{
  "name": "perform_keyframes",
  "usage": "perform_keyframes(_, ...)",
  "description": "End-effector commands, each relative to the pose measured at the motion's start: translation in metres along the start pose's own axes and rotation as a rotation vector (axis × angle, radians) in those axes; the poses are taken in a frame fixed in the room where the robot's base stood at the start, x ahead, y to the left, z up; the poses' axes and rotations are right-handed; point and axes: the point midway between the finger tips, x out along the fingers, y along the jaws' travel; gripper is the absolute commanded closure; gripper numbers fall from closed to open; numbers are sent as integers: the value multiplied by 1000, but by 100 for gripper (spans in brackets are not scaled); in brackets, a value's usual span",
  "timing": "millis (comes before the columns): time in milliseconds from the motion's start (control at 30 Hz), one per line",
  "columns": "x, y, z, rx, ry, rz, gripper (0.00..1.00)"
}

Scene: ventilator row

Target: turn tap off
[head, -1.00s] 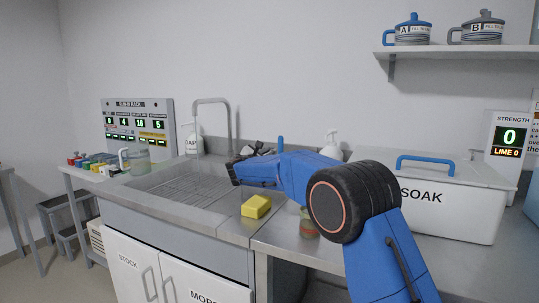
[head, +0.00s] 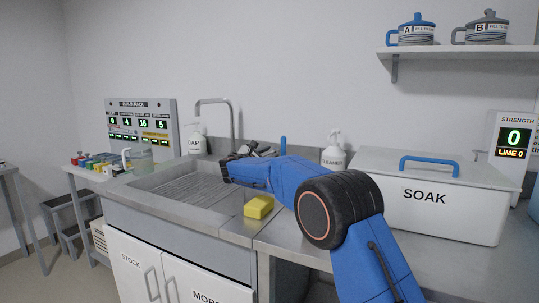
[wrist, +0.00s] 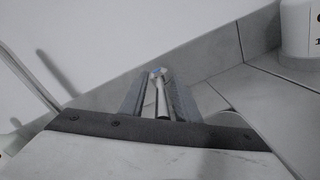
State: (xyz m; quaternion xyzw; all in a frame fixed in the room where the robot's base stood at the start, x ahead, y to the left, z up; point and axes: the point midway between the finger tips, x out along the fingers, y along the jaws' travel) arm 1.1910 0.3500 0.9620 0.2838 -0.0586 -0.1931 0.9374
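The tap's grey spout (head: 231,120) arches over the back of the steel sink (head: 155,182). An upright blue lever (head: 283,146) stands to its right, its lower part hidden behind my arm. My gripper (head: 262,150) is over the back of the sink, partly hidden by my wrist. In the wrist view, my gripper's two grey fingers (wrist: 158,92) are apart. A pale lever-like piece with a bluish tip (wrist: 157,73) shows in line with the gap; I cannot tell whether it is between the fingers or beyond them. The spout is at the left there (wrist: 30,75).
A yellow sponge (head: 259,206) lies on the sink's front edge. A soap bottle (head: 195,140) and a cleaner bottle (head: 333,155) stand at the back. The white SOAK box (head: 440,205) fills the right counter. A rack panel (head: 140,125) stands at the left.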

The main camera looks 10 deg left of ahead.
Motion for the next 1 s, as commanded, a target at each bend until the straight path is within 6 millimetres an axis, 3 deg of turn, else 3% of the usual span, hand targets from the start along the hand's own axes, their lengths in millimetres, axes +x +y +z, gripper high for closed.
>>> perform_keyframes(267,-25,1,-1,-1,2,2,71)
perform_keyframes(800,-131,1,-1,-1,1,2,71)
perform_keyframes(1000,-160,0,0,0,1,1,71)
